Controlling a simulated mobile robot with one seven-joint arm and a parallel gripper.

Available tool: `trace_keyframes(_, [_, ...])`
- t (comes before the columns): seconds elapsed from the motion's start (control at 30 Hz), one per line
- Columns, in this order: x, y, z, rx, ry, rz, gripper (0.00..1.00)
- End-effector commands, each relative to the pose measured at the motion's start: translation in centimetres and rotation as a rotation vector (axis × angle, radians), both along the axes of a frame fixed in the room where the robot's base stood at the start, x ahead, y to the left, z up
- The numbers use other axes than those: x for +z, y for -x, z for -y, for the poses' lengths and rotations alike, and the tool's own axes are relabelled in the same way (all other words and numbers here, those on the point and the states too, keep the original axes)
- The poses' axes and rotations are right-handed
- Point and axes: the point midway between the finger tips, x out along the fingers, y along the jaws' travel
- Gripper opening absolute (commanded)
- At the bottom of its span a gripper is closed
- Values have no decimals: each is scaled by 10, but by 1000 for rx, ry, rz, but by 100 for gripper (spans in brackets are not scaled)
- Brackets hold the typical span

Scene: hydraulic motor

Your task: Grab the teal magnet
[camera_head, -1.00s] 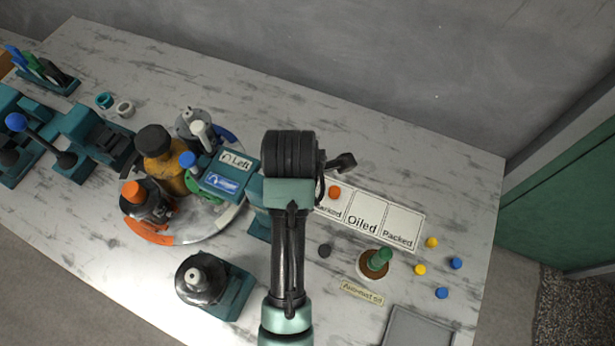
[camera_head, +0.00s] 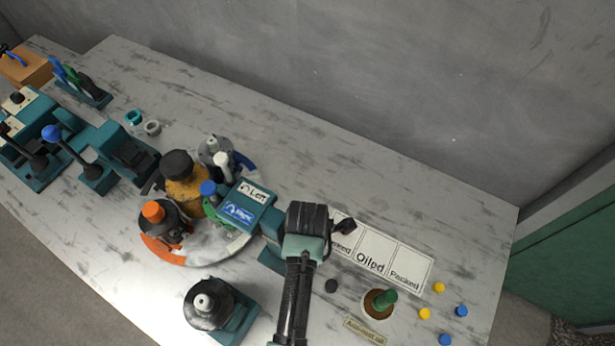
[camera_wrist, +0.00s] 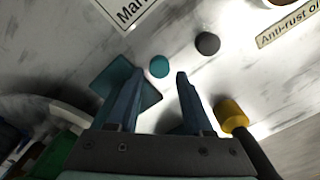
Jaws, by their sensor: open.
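The teal magnet (camera_wrist: 159,67) is a small round piece lying on the marble table, seen in the wrist view. It shows between and just ahead of the fingertips of my gripper (camera_wrist: 158,75). My fingers are spread apart with nothing between them. The height of the fingertips above the table is hard to judge. In the head view my own arm hides both the teal magnet and my fingers.
A black magnet (camera_wrist: 207,43) lies right of the teal one. The label card (camera_head: 375,252) and oil dish (camera_head: 372,308) are right of my arm.

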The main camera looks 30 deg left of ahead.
Motion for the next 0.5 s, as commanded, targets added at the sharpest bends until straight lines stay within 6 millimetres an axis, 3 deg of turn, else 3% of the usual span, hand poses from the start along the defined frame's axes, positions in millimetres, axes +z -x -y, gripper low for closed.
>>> trace_keyframes(0.2, [-24,0,0,0,0,0,51])
trace_keyframes(0.47, [-27,0,0,0,-1,1,51])
trace_keyframes(0.5, [-26,0,0,0,-1,1,46])
